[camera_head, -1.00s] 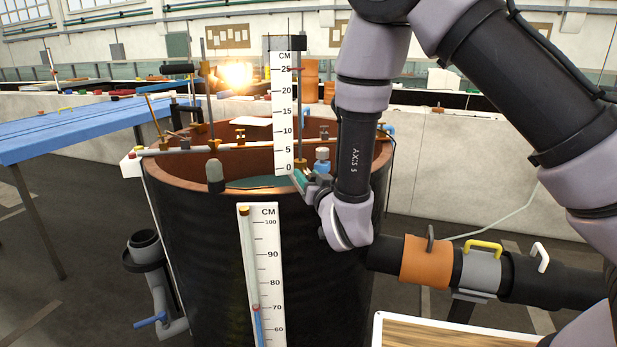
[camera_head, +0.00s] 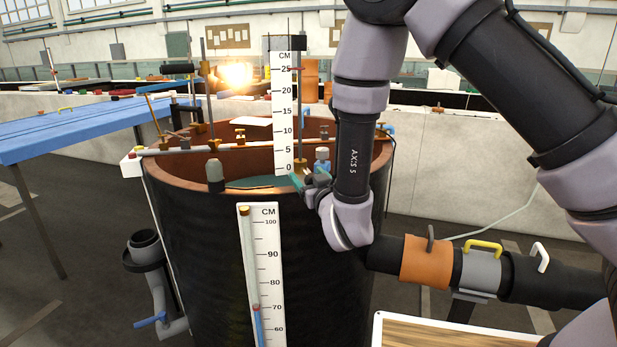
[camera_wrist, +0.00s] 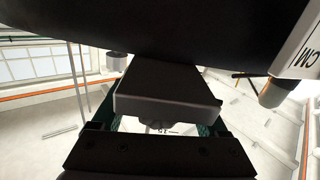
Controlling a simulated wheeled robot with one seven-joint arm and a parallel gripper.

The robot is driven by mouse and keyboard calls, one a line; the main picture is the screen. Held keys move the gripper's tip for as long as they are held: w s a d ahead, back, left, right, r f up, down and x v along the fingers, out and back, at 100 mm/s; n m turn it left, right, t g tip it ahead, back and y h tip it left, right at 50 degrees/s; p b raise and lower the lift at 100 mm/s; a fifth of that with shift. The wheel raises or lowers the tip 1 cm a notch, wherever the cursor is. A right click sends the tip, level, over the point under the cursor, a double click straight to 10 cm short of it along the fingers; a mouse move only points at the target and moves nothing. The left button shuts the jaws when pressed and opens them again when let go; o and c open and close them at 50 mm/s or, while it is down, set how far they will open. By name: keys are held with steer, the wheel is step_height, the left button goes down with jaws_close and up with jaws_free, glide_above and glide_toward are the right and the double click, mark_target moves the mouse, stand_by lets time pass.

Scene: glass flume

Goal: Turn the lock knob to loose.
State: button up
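My gripper (camera_head: 303,181) is at the near right rim of the dark round tank (camera_head: 200,240), just below the zero end of the upright white centimetre scale (camera_head: 283,115). A teal finger pad shows there. A brass fitting (camera_head: 301,166) sits at the foot of the gauge rod, just above my gripper; I cannot tell whether it is the lock knob. No knob marking is readable. In the wrist view, teal strips of my gripper (camera_wrist: 165,128) show on both sides of a dark block, which hides most of the space between them. I cannot tell whether the fingers touch anything.
A rail (camera_head: 180,151) with brass clamps crosses the tank. A second scale (camera_head: 262,270) is on the tank's front. A pipe with an orange band (camera_head: 427,262) lies right.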

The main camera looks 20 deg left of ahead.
steer(key=v, duration=1)
steer(key=shift+s+d, duration=0.25)
steer(key=shift+s, duration=0.05)
